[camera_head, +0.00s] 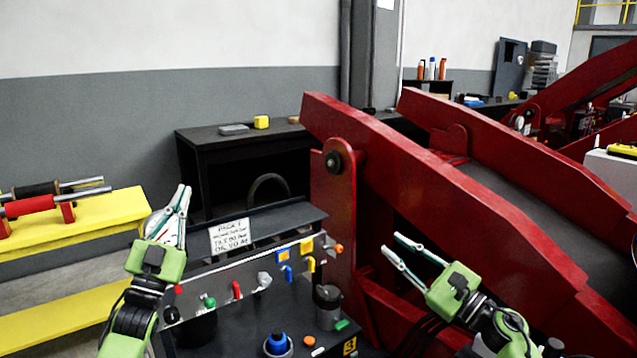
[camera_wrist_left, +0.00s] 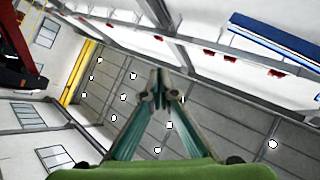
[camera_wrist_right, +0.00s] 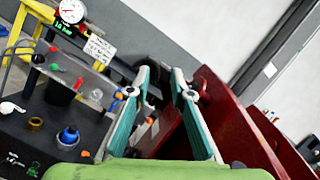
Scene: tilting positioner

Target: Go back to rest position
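My left gripper (camera_head: 184,192) is raised at the left of the control panel (camera_head: 262,330), pointing up. In the left wrist view its fingertips (camera_wrist_left: 161,84) meet with nothing between them, against the ceiling. My right gripper (camera_head: 392,244) is open and empty, to the right of the panel and in front of the red positioner frame (camera_head: 450,205). In the right wrist view its fingertips (camera_wrist_right: 161,78) stand apart, with the red frame behind them. A round gauge (camera_wrist_right: 72,11) shows in the right wrist view; in the head view my left gripper largely covers it.
The panel carries coloured levers, a blue knob (camera_head: 277,343) and a written sign (camera_head: 230,236). A yellow bench (camera_head: 100,222) with red-handled parts stands at the left. A black shelf (camera_head: 200,150) is behind. The red frame fills the right side, close to my right arm.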

